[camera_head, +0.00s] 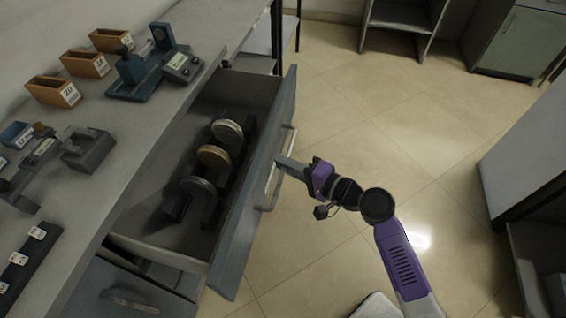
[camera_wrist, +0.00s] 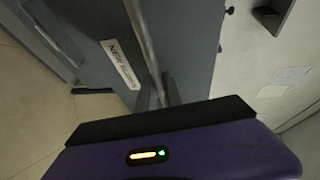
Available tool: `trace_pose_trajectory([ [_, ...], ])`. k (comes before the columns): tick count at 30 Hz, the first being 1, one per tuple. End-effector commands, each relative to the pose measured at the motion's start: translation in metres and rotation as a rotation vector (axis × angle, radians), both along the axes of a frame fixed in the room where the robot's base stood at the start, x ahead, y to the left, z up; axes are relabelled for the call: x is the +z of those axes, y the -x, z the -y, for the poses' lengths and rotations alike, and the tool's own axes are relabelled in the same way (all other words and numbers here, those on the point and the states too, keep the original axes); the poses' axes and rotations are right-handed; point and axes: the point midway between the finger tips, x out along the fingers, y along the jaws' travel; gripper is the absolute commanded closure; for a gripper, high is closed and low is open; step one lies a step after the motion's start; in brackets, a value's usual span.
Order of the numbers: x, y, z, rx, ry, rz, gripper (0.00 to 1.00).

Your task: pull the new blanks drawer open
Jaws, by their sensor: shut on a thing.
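The new blanks drawer (camera_head: 262,200) stands pulled out from under the bench in the head view, its inside visible from above. A dark rack inside it holds round discs: a pale one (camera_head: 228,130), a golden one (camera_head: 214,156) and a grey one (camera_head: 198,186). In the wrist view, the drawer front (camera_wrist: 85,40) carries a label (camera_wrist: 122,64) beginning "NEW"; the rest is hard to read. My gripper (camera_head: 283,166) is shut on the bar handle (camera_wrist: 143,40) on the outer face of the drawer. The fingertips themselves are partly hidden.
The bench top (camera_head: 150,115) holds orange bins (camera_head: 55,91), a blue device with a display (camera_head: 150,70) and dark fixtures (camera_head: 88,150). Another closed drawer (camera_head: 135,298) is below at the left. The tiled floor (camera_head: 350,100) around my arm is clear. A grey cabinet (camera_head: 530,150) stands at the right.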

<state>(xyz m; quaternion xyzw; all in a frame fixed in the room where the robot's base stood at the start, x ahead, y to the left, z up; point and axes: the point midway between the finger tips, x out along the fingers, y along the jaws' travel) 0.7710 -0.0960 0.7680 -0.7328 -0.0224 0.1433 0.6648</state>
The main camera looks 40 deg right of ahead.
Motion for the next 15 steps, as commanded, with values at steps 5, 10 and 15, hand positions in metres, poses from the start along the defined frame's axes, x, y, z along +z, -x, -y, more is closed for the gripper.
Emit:
trace_pose_trajectory([
  [5, -0.0014, 0.0004, 0.0007, -0.001, 0.001, -0.003, 0.85],
  [10, -0.0009, 0.0002, 0.0004, -0.001, 0.001, -0.002, 0.68],
  [15, -0.0004, -0.0001, 0.0001, -0.001, 0.000, -0.001, 0.68],
])
